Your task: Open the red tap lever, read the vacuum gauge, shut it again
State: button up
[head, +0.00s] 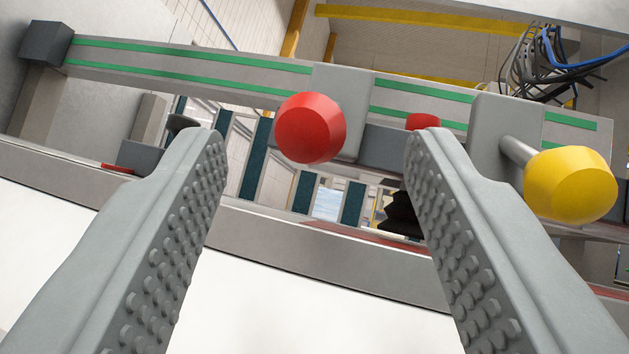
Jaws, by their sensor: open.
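A red faceted knob (310,128) faces me in the upper middle of the head view, in front of a grey block on a rail. I cannot tell whether this is the tap lever. A smaller red part (423,121) shows just above the right fingertip, mostly hidden. My gripper (315,145) is open and empty, with one studded finger on each side of the view. In the picture the red knob lies between the fingertips; how far beyond them it is, I cannot tell. I make out no vacuum gauge.
A yellow knob (570,185) on a short metal stem sticks out right of my right finger. A grey rail (190,68) with green stripes crosses the top. Dark and blue cables (545,60) hang at upper right. A white surface (300,300) fills the bottom.

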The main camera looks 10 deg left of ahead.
jog(key=v, duration=1)
jog(key=shift+s+d, duration=0.1)
jog(key=shift+c, duration=0.2)
dwell(0.9)
